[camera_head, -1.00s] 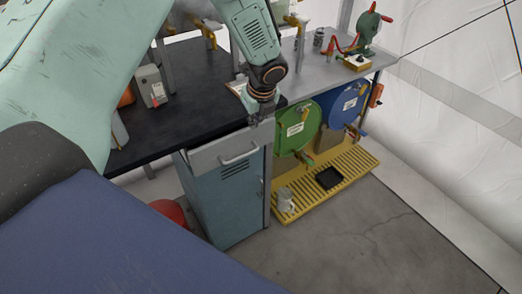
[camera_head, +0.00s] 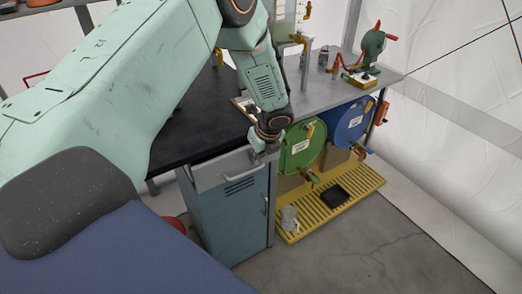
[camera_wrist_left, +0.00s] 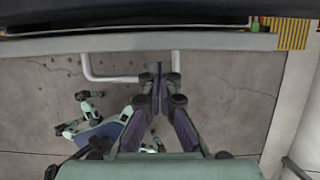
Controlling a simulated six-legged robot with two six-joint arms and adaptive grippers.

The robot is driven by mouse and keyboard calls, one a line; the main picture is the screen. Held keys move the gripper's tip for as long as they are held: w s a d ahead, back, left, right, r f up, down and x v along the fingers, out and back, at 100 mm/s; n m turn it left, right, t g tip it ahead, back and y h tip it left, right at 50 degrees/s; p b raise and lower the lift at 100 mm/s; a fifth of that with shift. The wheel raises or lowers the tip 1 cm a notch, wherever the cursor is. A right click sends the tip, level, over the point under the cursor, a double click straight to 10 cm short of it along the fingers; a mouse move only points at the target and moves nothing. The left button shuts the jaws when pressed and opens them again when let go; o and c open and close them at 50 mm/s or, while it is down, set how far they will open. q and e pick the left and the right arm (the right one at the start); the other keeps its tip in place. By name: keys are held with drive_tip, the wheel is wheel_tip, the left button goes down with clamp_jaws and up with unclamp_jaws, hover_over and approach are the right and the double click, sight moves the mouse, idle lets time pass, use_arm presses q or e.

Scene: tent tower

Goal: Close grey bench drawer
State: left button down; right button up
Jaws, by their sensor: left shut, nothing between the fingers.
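The grey drawer front (camera_head: 212,174) sits at the top of a blue-grey cabinet (camera_head: 238,215) under the black bench top (camera_head: 205,130). In the left wrist view the drawer's top edge (camera_wrist_left: 210,42) runs across below the dark bench edge, with its pale handle (camera_wrist_left: 110,79) sticking out. My left gripper (camera_head: 259,157) is at the right end of the drawer front. In the wrist view its fingers (camera_wrist_left: 158,72) are together and empty beside the handle's right end; I cannot tell if they touch it. How far the drawer stands out is hard to see. My right gripper is not visible.
A green reel (camera_head: 300,147) and a blue reel (camera_head: 347,125) hang right of the cabinet, above a yellow slatted platform (camera_head: 318,212). A grey mug-like object (camera_head: 290,218) and a black tray (camera_head: 335,195) are on it. The concrete floor in front is clear.

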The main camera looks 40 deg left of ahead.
use_arm(q)
drive_tip(key=shift+s+x, duration=0.25)
drive_tip(key=shift+x, duration=0.8)
drive_tip(key=shift+w+f, duration=0.2)
drive_tip(key=shift+w, duration=0.05)
drive_tip(key=shift+a, duration=0.1)
